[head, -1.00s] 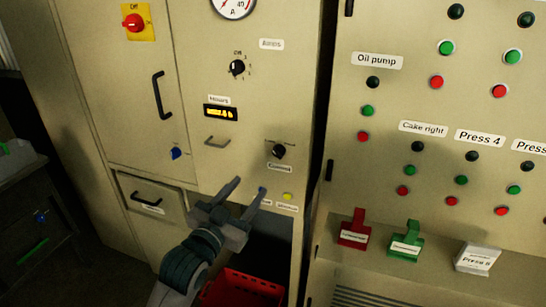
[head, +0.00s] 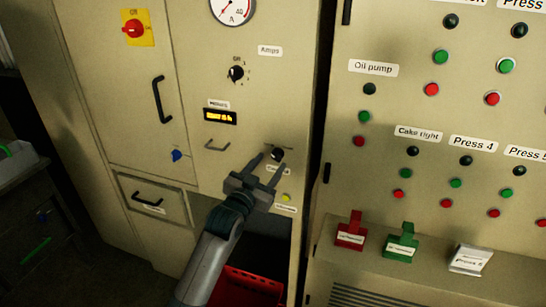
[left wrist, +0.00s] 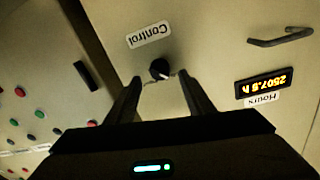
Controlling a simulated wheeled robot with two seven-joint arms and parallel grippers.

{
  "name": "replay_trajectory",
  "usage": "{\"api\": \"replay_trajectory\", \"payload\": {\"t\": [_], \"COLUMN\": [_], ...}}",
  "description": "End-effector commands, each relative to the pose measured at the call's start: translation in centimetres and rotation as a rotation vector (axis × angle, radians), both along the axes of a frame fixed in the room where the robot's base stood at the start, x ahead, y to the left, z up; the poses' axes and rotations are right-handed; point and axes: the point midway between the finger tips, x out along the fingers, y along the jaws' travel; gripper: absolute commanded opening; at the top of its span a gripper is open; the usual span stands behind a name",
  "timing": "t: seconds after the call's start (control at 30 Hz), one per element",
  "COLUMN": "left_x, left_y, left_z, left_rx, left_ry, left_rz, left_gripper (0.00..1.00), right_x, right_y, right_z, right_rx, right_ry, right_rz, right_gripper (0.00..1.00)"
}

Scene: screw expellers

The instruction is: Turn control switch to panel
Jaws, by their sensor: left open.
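The control switch is a small black rotary knob (head: 277,154) on the beige cabinet front, below and right of the hours display. In the left wrist view the knob (left wrist: 159,69) sits just beyond and between my fingertips, with the "Control" label (left wrist: 149,35) beside it. My left gripper (head: 268,168) is open, its two fingers pointing at the knob from below. It also shows in the left wrist view (left wrist: 162,88), where the fingers lie either side of the knob's line. I cannot tell whether they touch it. My right gripper is not in view.
Another black knob (head: 236,73) sits higher, below the gauge (head: 233,8). A small metal handle (head: 217,146) is left of the control switch, and a yellow button (head: 286,197) is below it. A button panel (head: 400,180) stands to the right. A red crate (head: 247,288) is below.

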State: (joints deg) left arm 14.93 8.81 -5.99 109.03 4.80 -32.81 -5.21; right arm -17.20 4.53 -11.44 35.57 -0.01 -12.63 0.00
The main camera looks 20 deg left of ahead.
Motion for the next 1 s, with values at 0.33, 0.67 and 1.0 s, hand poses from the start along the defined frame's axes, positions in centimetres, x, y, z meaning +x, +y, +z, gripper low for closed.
{"api": "replay_trajectory", "payload": {"t": [0.33, 0.67, 1.0], "left_x": [3.1, 3.3, 3.3], "left_y": [-0.4, -0.4, -0.4], "left_z": [0.1, 0.0, 0.0], "left_rx": [0.0, 0.0, 0.001], "left_ry": [0.0, 0.0, 0.0], "left_rz": [0.0, 0.0, 0.0], "left_gripper": [0.48, 0.48, 0.08], "right_x": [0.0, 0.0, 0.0], "right_y": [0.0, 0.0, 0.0], "right_z": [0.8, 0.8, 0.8], "right_rx": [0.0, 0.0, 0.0], "right_ry": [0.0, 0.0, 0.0], "right_rz": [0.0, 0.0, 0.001], "right_gripper": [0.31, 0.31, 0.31]}}
